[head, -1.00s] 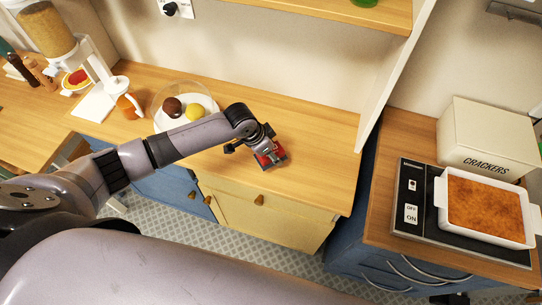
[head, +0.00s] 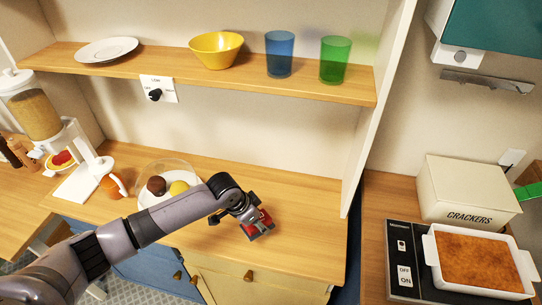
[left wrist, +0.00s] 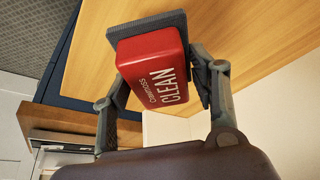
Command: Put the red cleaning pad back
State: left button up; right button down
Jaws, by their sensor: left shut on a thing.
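The red cleaning pad (head: 265,219) is in my left gripper (head: 252,220) above the wooden counter, near its front edge in the head view. In the left wrist view the pad (left wrist: 155,72) is a red block with white lettering, "CLEAN" the clearest word, and a dark grey flat backing. The fingers of my left gripper (left wrist: 163,82) sit on either side of it, shut on it. I cannot tell whether the pad touches the counter. My right gripper is not in view.
A shelf (head: 130,67) above holds a white plate (head: 107,49), a yellow bowl (head: 216,51), a blue cup (head: 279,54) and a green cup (head: 334,60). A covered plate (head: 152,200) stands behind my arm. At right are a crackers box (head: 470,185) and a baking dish (head: 478,262). The counter's right part is clear.

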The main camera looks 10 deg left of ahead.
aim_at(262, 219)
pick_arm(q)
jog(key=r+n+b, duration=0.1)
jog(key=r+b, duration=0.1)
jog(key=b, duration=0.1)
jog(key=s+r+n+y+b, duration=0.1)
jog(key=r+b, duration=0.1)
jog(key=b, duration=0.1)
jog(key=r+n+t+b, duration=0.1)
jog(key=r+n+b, duration=0.1)
jog(key=b, duration=0.1)
jog(key=shift+s+d, duration=0.15)
jog(key=shift+s, duration=0.25)
jog(key=s+a+r+n+y+b, duration=0.2)
jog(key=s+a+r+n+b, duration=0.1)
jog(key=s+r+n+b, duration=0.1)
jog(key=shift+s+r+b, duration=0.25)
jog(key=shift+s+b, duration=0.5)
jog(key=shift+s, duration=0.1)
